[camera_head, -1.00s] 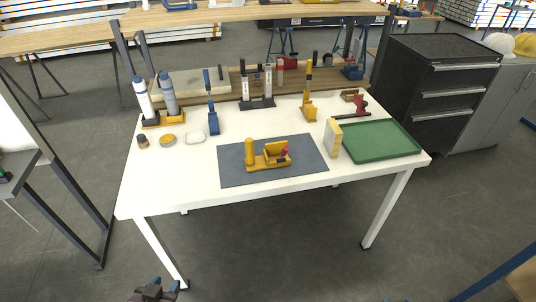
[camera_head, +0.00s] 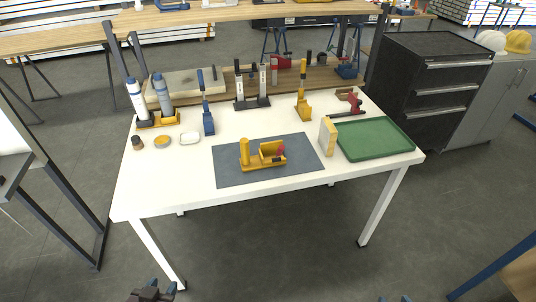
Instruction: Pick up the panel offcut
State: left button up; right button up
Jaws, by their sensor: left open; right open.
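The panel offcut (camera_head: 328,137) looks like a pale wood-coloured slab standing upright on the white table (camera_head: 190,188). It stands between the grey mat and the green tray, close beside the tray's left edge. My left gripper (camera_head: 158,289) is at the bottom edge of the picture, below and in front of the table, far from the offcut. It is open and empty. Only the tips of my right gripper (camera_head: 393,299) show at the bottom edge, below the table's right side; it is open.
A yellow tool holder (camera_head: 262,155) sits on the grey mat (camera_head: 226,172). The green tray (camera_head: 376,153) lies empty at right. The front left tabletop is clear.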

aim_at(327, 133)
jog(key=l+u, duration=0.1)
jog(key=u, duration=0.6)
jog(key=i+l+u, duration=0.1)
jog(key=l+u, duration=0.55)
jog(key=l, duration=0.15)
jog(key=l+u, duration=0.2)
jog(key=l, duration=0.65)
jog(key=k+l+u, duration=0.2)
jog(key=l, duration=0.6)
jog(key=i+l, duration=0.05)
